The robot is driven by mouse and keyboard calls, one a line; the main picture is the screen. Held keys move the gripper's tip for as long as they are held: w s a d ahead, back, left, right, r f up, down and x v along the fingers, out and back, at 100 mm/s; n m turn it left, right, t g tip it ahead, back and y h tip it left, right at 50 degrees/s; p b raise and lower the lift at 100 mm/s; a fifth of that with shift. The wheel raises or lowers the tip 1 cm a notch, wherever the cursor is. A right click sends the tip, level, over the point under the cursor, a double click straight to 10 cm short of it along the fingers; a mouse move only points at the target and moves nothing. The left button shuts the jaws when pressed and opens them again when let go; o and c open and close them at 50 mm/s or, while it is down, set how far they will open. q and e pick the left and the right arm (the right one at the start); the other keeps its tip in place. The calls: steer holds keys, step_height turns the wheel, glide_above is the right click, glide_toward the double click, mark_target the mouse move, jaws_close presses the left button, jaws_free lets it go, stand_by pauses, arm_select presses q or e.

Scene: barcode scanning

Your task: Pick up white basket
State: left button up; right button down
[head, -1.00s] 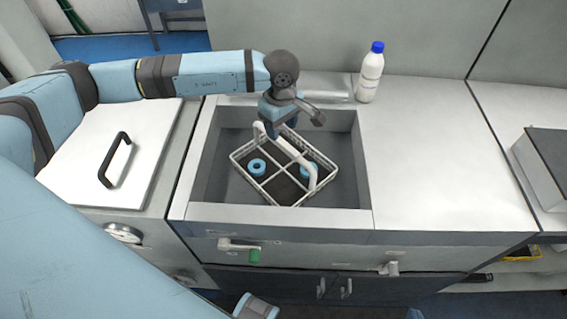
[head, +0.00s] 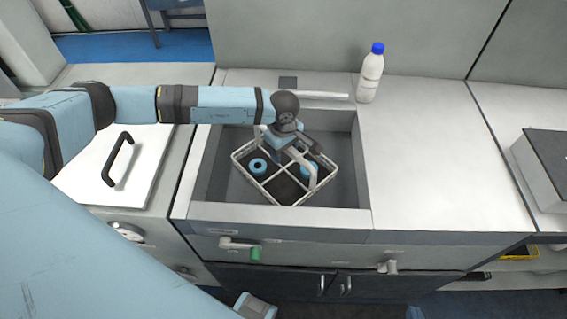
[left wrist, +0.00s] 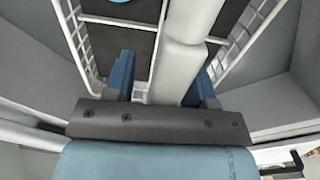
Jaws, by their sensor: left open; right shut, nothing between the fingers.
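The white basket (head: 319,188) is a wire rack with a raised white handle (head: 312,180) across it. It sits in the sunken grey basin and holds two blue ring-shaped items. My left gripper (head: 279,157) is open, low over the middle of the basket. In the left wrist view, its two blue fingers (left wrist: 163,85) stand on either side of the handle (left wrist: 180,65), with a gap visible on the left. Part of the handle is hidden behind the gripper in the head view.
A white bottle with a blue cap (head: 370,78) stands at the back right. The counter (head: 435,160) to the right is clear. A white lid with a black handle (head: 118,160) lies to the left.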

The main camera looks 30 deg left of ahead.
arm_select(q)
steer(key=shift+f+b, duration=0.25)
steer(key=shift+b, duration=0.1)
stand_by(0.3)
steer(key=shift+r, duration=0.1)
jaws_close()
